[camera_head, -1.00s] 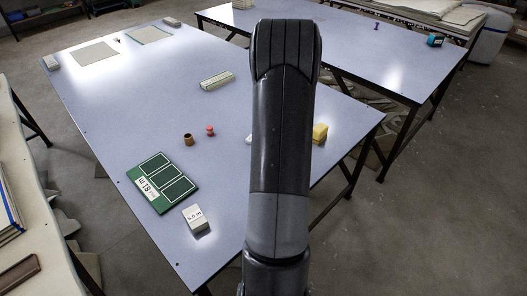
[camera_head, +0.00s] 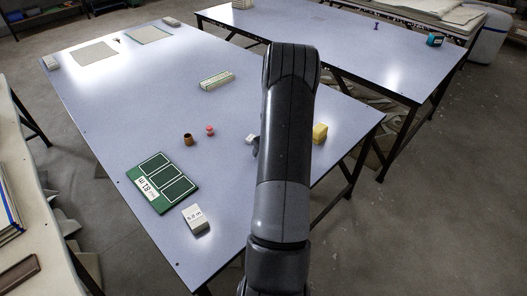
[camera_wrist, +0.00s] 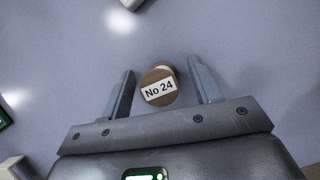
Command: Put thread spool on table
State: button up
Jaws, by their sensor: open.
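A round brown thread spool (camera_wrist: 160,85) with a white "No 24" label shows in the wrist view. It lies between the two fingers of my gripper (camera_wrist: 162,78). The fingers are open, with a gap on each side of the spool. I cannot tell whether the spool rests on the table. In the head view, my arm hides this spool and most of the gripper; a dark edge beside the arm looks like part of the gripper. The grey-blue table (camera_head: 130,100) spreads below and to the left of my arm.
A brown pot-like item (camera_head: 187,139) and a pink item (camera_head: 210,130) stand left of my arm. A green board (camera_head: 163,182) and a white box (camera_head: 196,218) lie near the front. A yellow block (camera_head: 319,132) stands to the right. The table's middle left is clear.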

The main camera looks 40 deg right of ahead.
jog(key=c, duration=1.1)
jog(key=shift+r, duration=0.15)
jog(key=shift+c, duration=0.2)
notch_tip(320, 180, up, 4)
jog(key=shift+r, duration=0.1)
jog(key=s+d+r, duration=0.3)
jog(key=s+r, duration=0.3)
jog(key=s, duration=0.5)
jog(key=shift+d+r, duration=0.25)
jog(key=shift+d, duration=0.1)
